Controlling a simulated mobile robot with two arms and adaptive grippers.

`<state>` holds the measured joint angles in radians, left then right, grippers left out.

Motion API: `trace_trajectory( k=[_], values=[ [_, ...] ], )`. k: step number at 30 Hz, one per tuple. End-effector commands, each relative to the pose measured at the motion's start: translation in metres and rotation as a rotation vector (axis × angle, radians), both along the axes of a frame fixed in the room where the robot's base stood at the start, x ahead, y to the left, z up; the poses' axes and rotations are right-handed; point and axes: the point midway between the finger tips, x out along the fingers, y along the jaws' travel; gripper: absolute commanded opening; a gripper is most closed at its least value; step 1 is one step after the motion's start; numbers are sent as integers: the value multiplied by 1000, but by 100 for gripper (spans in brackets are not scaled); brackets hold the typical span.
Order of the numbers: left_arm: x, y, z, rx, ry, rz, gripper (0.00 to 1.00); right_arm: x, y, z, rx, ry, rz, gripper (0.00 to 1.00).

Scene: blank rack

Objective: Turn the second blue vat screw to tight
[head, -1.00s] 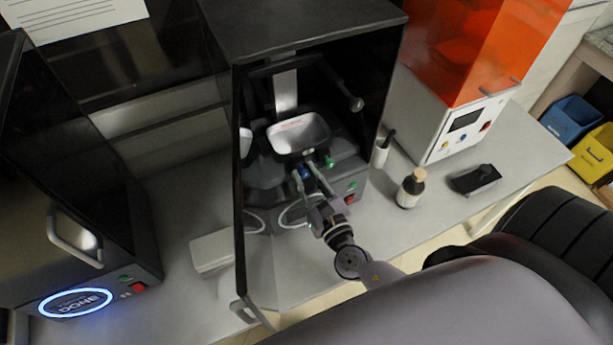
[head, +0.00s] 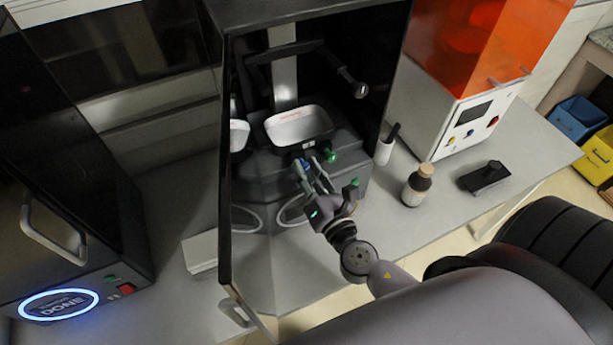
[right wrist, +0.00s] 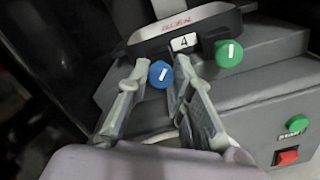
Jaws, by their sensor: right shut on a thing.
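The blue vat screw (head: 302,163) sits at the front of the resin vat (head: 298,126) inside the open black printer. It also shows in the right wrist view (right wrist: 160,74), with a white mark that leans a little off vertical. My right gripper (head: 308,167) has its fingers on either side of this screw and is shut on it; the fingers also show in the wrist view (right wrist: 161,68). A green screw (right wrist: 229,53) sits to its right, beside a label reading 4 (right wrist: 184,42). My left gripper is not in view.
The printer's open door (head: 228,180) stands left of my right arm. A brown bottle (head: 416,187), a white cup (head: 385,150) and a black block (head: 485,177) stand on the bench to the right. Another printer (head: 70,200) with a lit ring is at left.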

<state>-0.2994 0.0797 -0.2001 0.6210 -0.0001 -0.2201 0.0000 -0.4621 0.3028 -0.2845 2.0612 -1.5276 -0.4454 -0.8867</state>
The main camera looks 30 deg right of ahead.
Motion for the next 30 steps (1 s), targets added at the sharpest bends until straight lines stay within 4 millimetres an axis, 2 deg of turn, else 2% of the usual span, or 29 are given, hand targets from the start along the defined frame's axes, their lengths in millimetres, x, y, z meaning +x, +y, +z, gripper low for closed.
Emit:
trace_trajectory(
  k=[1, 12, 30],
  values=[
    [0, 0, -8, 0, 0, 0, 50, 0, 0, -4, 49, -4, -2, 0],
    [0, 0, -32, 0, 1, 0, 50, 0, 0, -3, 401, -23, -3, 0],
    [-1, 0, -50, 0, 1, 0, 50, 0, 0, 0, 969, -54, -2, 0]
  ],
)
